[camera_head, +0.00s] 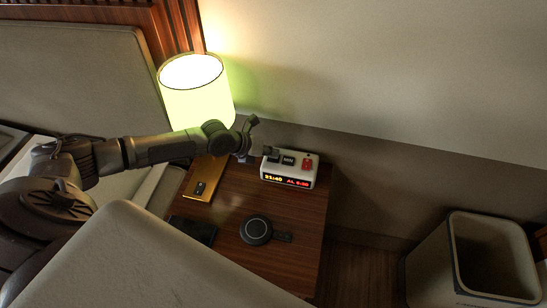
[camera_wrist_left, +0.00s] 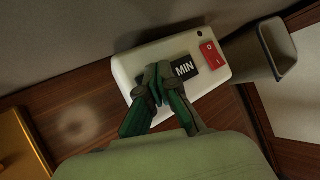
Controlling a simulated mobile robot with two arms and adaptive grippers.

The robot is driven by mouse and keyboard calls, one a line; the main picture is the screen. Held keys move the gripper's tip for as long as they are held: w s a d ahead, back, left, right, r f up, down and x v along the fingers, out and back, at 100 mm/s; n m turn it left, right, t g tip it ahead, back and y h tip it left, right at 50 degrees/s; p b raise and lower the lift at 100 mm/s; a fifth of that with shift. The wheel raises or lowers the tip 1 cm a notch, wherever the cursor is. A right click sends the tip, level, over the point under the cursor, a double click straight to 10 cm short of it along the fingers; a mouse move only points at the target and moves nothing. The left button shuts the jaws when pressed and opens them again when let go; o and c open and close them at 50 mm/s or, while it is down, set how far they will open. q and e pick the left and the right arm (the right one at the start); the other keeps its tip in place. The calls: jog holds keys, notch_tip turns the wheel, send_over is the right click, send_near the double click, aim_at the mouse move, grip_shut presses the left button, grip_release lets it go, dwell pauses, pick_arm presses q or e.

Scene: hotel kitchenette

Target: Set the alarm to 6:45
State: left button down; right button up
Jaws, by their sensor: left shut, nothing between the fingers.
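The white alarm clock (camera_head: 292,178) stands on the nightstand. Its front shows yellow time digits on the left and a red "AL" readout on the right, seemingly 6:30 but too small to be sure. On its top are a black button (camera_head: 288,160), marked MIN in the left wrist view (camera_wrist_left: 184,68), and a red switch (camera_head: 308,162). My left gripper (camera_wrist_left: 158,84) is shut and empty, over the clock's top just left of the MIN button. It also shows in the head view (camera_head: 268,153). Its fingers hide the top there; I cannot tell if they touch. My right gripper is out of view.
The wooden nightstand (camera_head: 300,230) also holds a gold tray (camera_head: 192,186) with a small dark item, and a round black charging pad (camera_head: 256,230). A lit lamp (camera_head: 196,95) stands close behind my left arm. A bin (camera_head: 425,270) stands at the right.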

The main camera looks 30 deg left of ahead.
aim_at(271, 158)
pick_arm(q)
jog(key=shift+f, duration=0.2)
jog(key=shift+r, duration=0.1)
dwell(0.4)
jog(key=shift+r, duration=0.75)
jog(key=shift+r+p, duration=1.9)
jog(key=shift+r, duration=0.6)
